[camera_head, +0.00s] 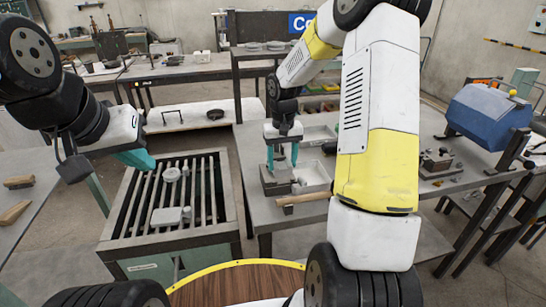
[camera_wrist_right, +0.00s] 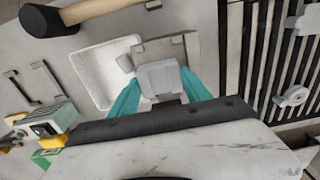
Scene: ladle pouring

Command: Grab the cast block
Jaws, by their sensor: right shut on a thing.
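The cast block (camera_wrist_right: 160,78) is a light grey block between the two teal fingers of my right gripper (camera_wrist_right: 160,95) in the right wrist view. The right gripper is shut on it. A darker grey mould (camera_wrist_right: 178,47) shows behind the block; I cannot tell whether they touch. In the head view my right gripper (camera_head: 283,156) points down over the grey mould (camera_head: 275,184) on the middle table, and its fingers partly hide the block. My left gripper (camera_head: 137,158) is at the left near the slatted bench, away from the block; its finger opening is unclear.
A white tray (camera_head: 316,178) lies beside the mould, with a wooden-handled hammer (camera_head: 303,199) at the table's front edge. The slatted bench (camera_head: 225,210) on the left holds pale castings. A blue machine (camera_head: 488,118) stands at the right.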

